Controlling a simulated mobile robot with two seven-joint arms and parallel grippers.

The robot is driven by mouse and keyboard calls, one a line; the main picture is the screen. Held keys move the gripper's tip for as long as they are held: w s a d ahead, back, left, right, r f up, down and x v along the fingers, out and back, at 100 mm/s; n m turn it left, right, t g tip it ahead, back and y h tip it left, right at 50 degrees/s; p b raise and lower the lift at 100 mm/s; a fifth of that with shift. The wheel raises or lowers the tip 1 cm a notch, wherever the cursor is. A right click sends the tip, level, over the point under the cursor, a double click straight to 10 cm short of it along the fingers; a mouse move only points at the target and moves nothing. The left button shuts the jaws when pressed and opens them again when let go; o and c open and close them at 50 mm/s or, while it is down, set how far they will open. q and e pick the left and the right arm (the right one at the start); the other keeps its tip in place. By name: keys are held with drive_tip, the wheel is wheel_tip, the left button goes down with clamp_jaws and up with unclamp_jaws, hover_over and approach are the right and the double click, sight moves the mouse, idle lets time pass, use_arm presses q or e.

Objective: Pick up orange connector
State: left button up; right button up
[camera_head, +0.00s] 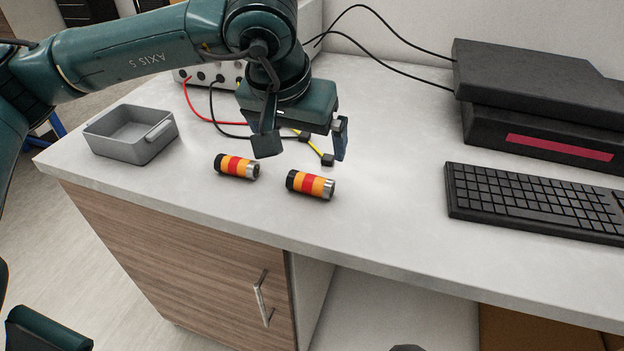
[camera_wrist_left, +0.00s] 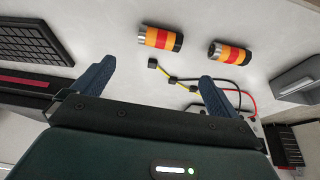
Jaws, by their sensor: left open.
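Two short orange cylindrical connectors with red bands, black ends and silver ends lie on their sides on the white tabletop. One connector (camera_head: 237,166) is at the left and the other connector (camera_head: 310,184) at the right. Both show in the left wrist view, the right one (camera_wrist_left: 160,38) at upper middle and the left one (camera_wrist_left: 230,53) beside it. My left gripper (camera_head: 303,143) is open and empty, pointing down above the table, just behind the connectors. Its two fingers (camera_wrist_left: 158,70) are spread apart in the left wrist view, touching neither connector.
A yellow cable with black ends (camera_head: 314,147) lies under my left gripper. A grey open bin (camera_head: 148,153) stands at left. A black keyboard (camera_head: 530,200) and a black box-shaped device (camera_head: 480,125) are at right. Red and black leads run behind. The table's front centre is clear.

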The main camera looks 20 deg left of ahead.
sight(310, 177)
use_arm(q)
drive_tip(key=p+x, duration=0.1)
drive_tip(key=x, duration=0.5)
drive_tip(key=p+x, duration=0.1)
drive_tip(key=x, duration=0.5)
drive_tip(key=shift+s+f, duration=0.1)
drive_tip(key=shift+s, duration=0.15)
drive_tip(key=c, duration=1.1)
wheel_tip(310, 177, up, 10)
drive_tip(key=shift+b, duration=0.65)
